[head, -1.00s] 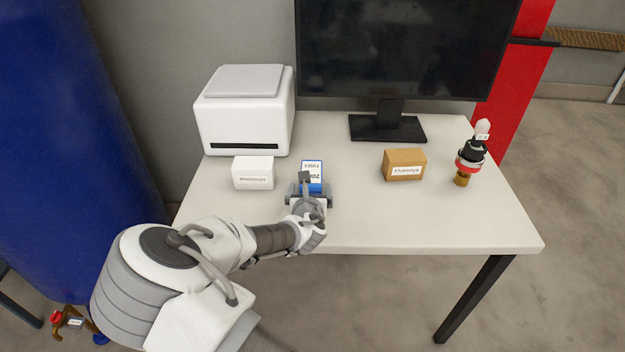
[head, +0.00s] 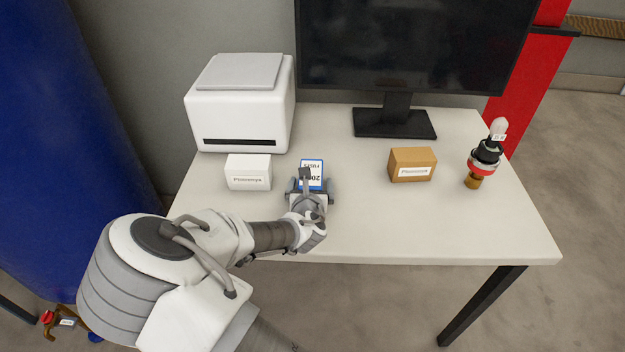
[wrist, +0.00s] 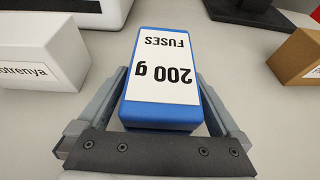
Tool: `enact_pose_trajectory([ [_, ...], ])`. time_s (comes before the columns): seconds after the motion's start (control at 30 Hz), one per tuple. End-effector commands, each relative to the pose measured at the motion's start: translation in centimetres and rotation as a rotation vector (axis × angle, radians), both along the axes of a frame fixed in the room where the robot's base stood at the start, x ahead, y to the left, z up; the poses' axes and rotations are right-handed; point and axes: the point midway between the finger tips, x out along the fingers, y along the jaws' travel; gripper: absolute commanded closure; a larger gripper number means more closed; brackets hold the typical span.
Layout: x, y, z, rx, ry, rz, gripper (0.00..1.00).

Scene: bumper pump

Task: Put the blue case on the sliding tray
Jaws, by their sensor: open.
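The blue case (head: 311,172), with a white label reading "200 g FUSES", stands on the table between the white box and the brown box. In the wrist view the blue case (wrist: 160,115) lies between the two fingers of my gripper (wrist: 163,108). The fingers are open, one on each side of its near part, with narrow gaps. In the head view my gripper (head: 311,186) partly hides the near end of the case. I cannot make out a sliding tray in these frames.
A white box (head: 248,172) is close on the left, before a white printer-like machine (head: 238,110). A brown box (head: 412,165), a monitor (head: 395,122) and a red-and-black fitting (head: 485,155) stand to the right and back. The table (head: 440,225) is clear at front right.

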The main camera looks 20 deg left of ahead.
Motion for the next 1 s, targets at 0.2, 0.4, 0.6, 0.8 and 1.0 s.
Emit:
enact_pose_trajectory([
  [0.2, 0.0, -0.01, 0.01, 0.0, 0.0, 0.0, 0.13],
  [0.4, 0.01, -0.01, 0.01, 0.0, 0.0, 0.0, 0.49],
  [0.6, 0.02, -0.02, 0.01, 0.0, 0.0, 0.0, 0.85],
  [0.8, 0.04, -0.01, 0.06, 0.0, -0.001, 0.0, 1.0],
  [1.0, 0.03, 0.02, 0.54, 0.001, -0.001, 0.001, 1.0],
])
